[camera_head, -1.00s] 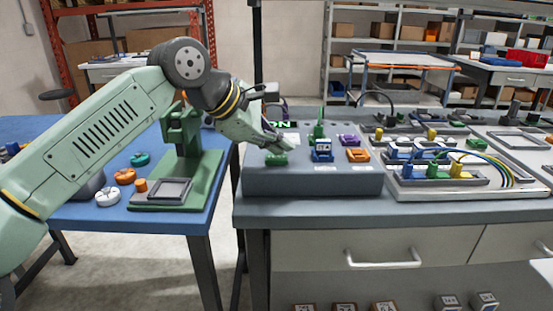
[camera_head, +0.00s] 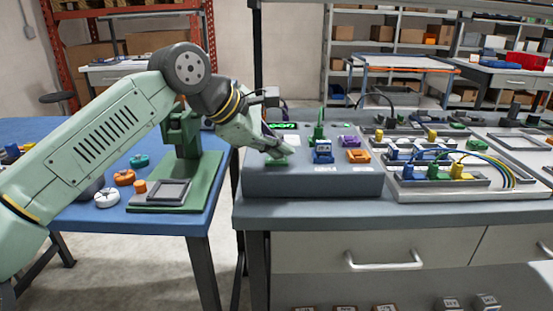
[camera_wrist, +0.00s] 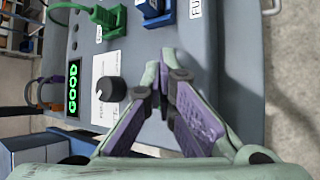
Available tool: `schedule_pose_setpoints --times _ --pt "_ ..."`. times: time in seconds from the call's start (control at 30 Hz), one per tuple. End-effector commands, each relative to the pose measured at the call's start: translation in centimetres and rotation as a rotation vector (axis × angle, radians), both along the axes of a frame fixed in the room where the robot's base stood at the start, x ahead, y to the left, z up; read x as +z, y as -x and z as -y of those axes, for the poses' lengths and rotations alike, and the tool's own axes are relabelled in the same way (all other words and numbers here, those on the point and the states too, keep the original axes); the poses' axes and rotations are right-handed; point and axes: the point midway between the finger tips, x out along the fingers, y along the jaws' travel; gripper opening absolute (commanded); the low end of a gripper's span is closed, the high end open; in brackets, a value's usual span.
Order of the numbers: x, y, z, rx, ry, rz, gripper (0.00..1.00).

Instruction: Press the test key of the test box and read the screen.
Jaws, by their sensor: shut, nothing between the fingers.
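The test box (camera_head: 312,182) is a grey box on the workbench. Its screen (camera_wrist: 74,88) reads GOOD in green letters in the wrist view; in the head view the screen (camera_head: 283,125) is small and partly hidden. My gripper (camera_head: 284,152) is shut and empty, tips down at the box's left front. A green piece (camera_head: 276,162), apparently the test key, is right by the fingertips; contact is not clear. In the wrist view my fingers (camera_wrist: 161,65) hide that spot. A black knob (camera_wrist: 110,88) stands between fingers and screen.
The box top also holds a green plug (camera_wrist: 103,18), a blue block (camera_head: 322,153), an orange piece (camera_head: 358,156) and a purple piece (camera_head: 350,141). A wired tray (camera_head: 465,188) is to the right. A green press stand (camera_head: 185,165) is on the blue table to the left.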

Motion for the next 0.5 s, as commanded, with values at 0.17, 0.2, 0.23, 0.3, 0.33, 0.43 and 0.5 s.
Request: schedule_pose_setpoints --times 0.17,0.2,0.23,0.3,0.33,0.43,0.5 --pt "-0.17 0.01 0.01 0.0 -0.001 -0.001 0.0" --pt "-0.18 0.01 0.0 0.0 -0.001 -0.001 0.0" --pt "-0.18 0.01 0.0 0.0 -0.001 -0.001 0.0" --pt "-0.19 0.01 0.0 -0.001 -0.001 -0.002 0.0" --pt "-0.18 0.01 0.0 -0.001 -0.001 -0.002 0.0" --pt "-0.01 0.01 0.0 0.0 -0.001 -0.001 0.0" --pt "0.29 -0.01 0.0 -0.001 -0.001 -0.002 0.0"
